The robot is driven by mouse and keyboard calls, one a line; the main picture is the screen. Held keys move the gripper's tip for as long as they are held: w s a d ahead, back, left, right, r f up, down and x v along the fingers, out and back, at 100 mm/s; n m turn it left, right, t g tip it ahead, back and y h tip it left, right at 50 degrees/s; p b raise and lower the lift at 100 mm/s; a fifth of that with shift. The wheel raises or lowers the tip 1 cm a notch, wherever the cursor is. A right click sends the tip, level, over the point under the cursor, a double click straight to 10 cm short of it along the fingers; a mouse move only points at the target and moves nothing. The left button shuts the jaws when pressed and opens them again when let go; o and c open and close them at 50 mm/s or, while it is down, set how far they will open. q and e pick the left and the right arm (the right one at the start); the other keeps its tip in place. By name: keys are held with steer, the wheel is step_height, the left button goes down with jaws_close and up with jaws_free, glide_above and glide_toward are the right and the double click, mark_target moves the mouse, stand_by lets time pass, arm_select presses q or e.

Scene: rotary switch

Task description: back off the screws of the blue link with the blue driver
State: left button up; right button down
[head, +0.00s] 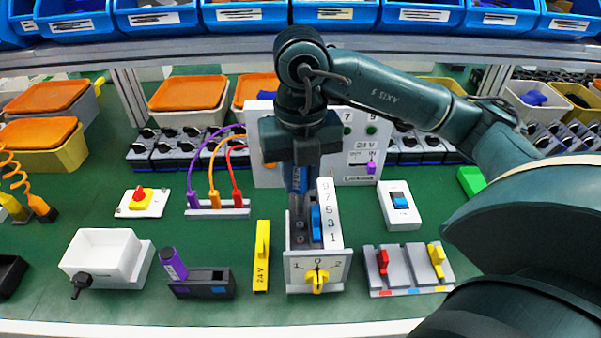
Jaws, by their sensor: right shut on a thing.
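My right gripper (300,162) points straight down over the middle of the bench. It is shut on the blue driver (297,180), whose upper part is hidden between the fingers. The driver is upright, with its lower end at the back of the rotary switch unit (291,268). I cannot tell whether its tip touches a screw. The blue link (316,223) stands on the unit beside a white numbered scale (328,212). Dark screw heads (300,239) show to the left of the link. The yellow knob (317,280) on the front points near 0. My left gripper is out of view.
A yellow 24 V block (262,258) and a dark holder (207,285) with a purple tool (173,263) stand left. A grey tray (408,262) with red and yellow levers and a white blue-button switch (399,205) stand right. A white panel (262,135) rises behind.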

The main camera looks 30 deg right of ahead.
steer(key=shift+f, duration=0.2)
steer(key=shift+f+n+b, duration=0.15)
steer(key=shift+n+b, duration=0.7)
steer(key=shift+n, duration=0.15)
steer(key=shift+d+n+b, duration=0.15)
steer(key=shift+n+b, duration=0.3)
steer(key=shift+n, duration=0.65)
steer(key=shift+r, duration=0.3)
steer(key=shift+f, duration=0.15)
